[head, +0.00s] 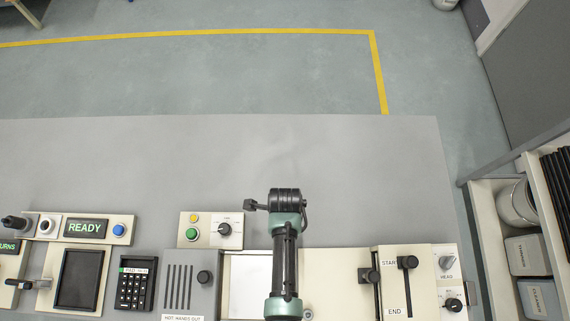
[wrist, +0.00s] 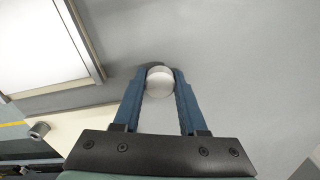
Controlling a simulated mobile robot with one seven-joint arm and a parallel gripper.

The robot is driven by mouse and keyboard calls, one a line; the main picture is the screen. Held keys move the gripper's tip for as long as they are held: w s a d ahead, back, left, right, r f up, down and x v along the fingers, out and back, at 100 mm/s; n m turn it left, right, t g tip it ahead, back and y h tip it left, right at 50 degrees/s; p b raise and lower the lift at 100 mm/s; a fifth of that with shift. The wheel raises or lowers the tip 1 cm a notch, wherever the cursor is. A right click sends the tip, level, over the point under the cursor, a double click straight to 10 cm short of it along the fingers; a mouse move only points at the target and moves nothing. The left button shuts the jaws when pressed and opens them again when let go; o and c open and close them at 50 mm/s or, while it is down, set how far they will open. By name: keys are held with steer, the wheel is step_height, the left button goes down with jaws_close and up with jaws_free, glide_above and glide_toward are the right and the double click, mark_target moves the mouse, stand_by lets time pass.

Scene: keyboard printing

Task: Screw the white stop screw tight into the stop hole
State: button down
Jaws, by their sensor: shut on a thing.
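In the wrist view my gripper (wrist: 160,75) has its two blue fingers closed on the sides of a round white piece (wrist: 159,84), which looks like the white stop screw seen from its head end. Its shaft is hidden, and I cannot tell whether its tip touches anything. A dark round edge shows just beyond the fingertips. The stop hole cannot be made out in either view. In the head view my arm stands over the console, right of its middle, and the fingers and screw cannot be made out there.
The grey table top (head: 150,160) behind is clear. A shelf with canisters (head: 525,255) stands at right. A small metal knob (wrist: 38,130) shows in the wrist view.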

step_height(320, 180, up, 10)
stand_by(0.8)
steer(key=c, duration=1.1)
jaws_free()
jaws_close()
